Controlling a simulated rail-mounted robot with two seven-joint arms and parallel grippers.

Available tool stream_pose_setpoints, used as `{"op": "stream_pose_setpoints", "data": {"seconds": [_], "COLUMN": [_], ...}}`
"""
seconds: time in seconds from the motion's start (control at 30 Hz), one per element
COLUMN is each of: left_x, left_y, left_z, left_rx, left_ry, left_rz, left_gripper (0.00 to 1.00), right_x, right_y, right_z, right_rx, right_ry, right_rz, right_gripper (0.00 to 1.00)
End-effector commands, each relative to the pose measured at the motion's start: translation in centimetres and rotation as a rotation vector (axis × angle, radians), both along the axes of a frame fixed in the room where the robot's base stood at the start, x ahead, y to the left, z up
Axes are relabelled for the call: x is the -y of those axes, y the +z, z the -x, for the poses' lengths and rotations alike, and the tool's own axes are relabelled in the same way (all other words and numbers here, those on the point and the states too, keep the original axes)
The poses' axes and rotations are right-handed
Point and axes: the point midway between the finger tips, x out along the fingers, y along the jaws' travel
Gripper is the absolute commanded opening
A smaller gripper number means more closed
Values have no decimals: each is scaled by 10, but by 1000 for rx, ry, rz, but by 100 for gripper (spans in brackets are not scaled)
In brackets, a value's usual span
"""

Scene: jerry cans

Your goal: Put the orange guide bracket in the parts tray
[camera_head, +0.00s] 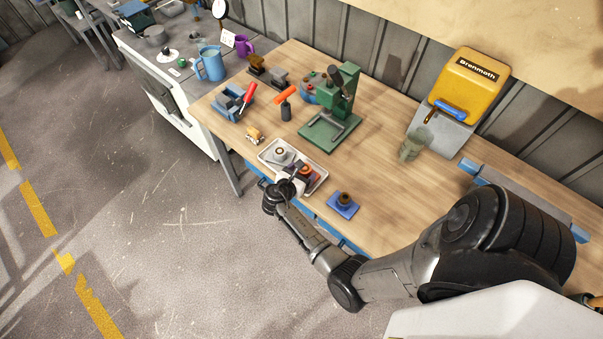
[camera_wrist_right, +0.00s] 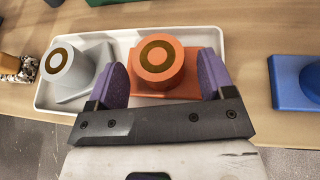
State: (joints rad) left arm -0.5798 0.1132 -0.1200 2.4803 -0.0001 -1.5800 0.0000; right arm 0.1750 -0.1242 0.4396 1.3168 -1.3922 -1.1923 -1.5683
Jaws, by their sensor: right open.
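The orange guide bracket (camera_wrist_right: 158,68), a square base with a round boss and a brass-coloured ring on top, appears to rest inside the white parts tray (camera_wrist_right: 122,42). In the head view the bracket (camera_head: 306,170) is at the right part of the tray (camera_head: 320,186), partly hidden by my gripper. My right gripper (camera_wrist_right: 163,82) is open, with its purple fingers on either side of the bracket; contact cannot be made out. The gripper (camera_head: 297,173) shows at the tray's near edge in the head view. My left gripper is out of view.
A grey bracket (camera_wrist_right: 70,72) sits in the tray's left part. A blue bracket (camera_head: 343,205) stands on the table right of the tray. A small brass-coloured part (camera_head: 254,135) lies to the left. A green press (camera_head: 335,115) stands behind. The table middle is clear.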

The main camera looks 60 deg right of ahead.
Motion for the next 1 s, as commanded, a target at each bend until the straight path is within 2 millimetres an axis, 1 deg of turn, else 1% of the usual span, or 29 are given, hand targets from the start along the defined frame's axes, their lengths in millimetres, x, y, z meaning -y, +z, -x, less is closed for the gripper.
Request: {"op": "stream_pose_setpoints", "data": {"seconds": [0.03, 0.17, 0.4, 0.47, 0.53, 0.57, 0.67, 0.77, 0.8, 0.87, 0.9, 0.97, 1.0], "left_x": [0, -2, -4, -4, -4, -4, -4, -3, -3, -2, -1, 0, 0], "left_y": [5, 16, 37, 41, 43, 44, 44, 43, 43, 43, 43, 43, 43], "left_z": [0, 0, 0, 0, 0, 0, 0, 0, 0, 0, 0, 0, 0], "left_rx": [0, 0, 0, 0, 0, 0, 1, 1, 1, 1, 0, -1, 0], "left_ry": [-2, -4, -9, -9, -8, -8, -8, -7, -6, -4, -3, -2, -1], "left_rz": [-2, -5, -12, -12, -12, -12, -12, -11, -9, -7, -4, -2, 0], "left_gripper": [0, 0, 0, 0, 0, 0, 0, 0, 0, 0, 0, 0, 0], "right_x": [-5, -18, -51, -57, -60, -60, -58, -64, -71, -86, -98, -119, -133], "right_y": [3, 11, 25, 27, 30, 31, 35, 41, 45, 51, 56, 64, 71], "right_z": [0, -1, -2, 0, 7, 12, 34, 59, 69, 83, 92, 106, 115], "right_rx": [-2, -2, 0, 14, 72, 112, 319, 586, 691, 830, 907, 1001, 1048], "right_ry": [1, 3, 1, -7, -34, -53, -144, -260, -309, -386, -440, -523, -580], "right_rz": [-2, -3, -3, -5, -17, -29, -91, -213, -276, -383, -459, -580, -660], "right_gripper": [76, 76, 76, 76, 76, 76, 76, 76, 76, 76, 76, 76, 76]}}
